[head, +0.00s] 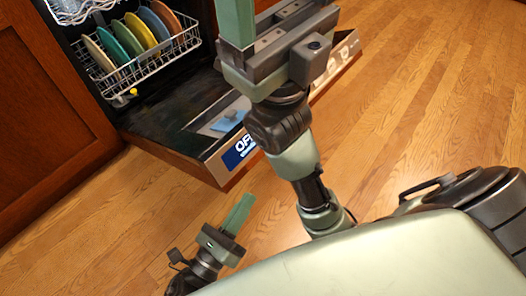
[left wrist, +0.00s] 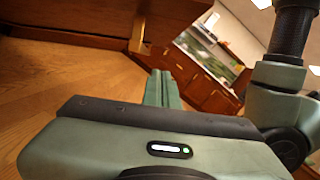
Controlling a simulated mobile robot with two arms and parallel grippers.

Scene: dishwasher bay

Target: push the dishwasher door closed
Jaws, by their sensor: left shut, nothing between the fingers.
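The dishwasher door (head: 175,115) lies open, lowered out from the cavity, its dark inner face up. Its wooden edge has a blue label (head: 240,150) and faces me. My left gripper (head: 241,203) is shut and empty, low in front of the door's near corner and apparently apart from it. Its green fingers also show in the left wrist view (left wrist: 160,88), with a brown wooden panel above left that may be the door. My right gripper (head: 235,15) is large in the head view, above the door and hiding part of it. Its fingertips run out of frame, so its opening is unclear.
The white wire rack (head: 150,62) in the dishwasher holds several coloured plates (head: 132,35). A wooden cabinet (head: 40,120) stands to the left. The wooden floor (head: 430,90) is clear to the right. My right arm crosses the middle of the head view.

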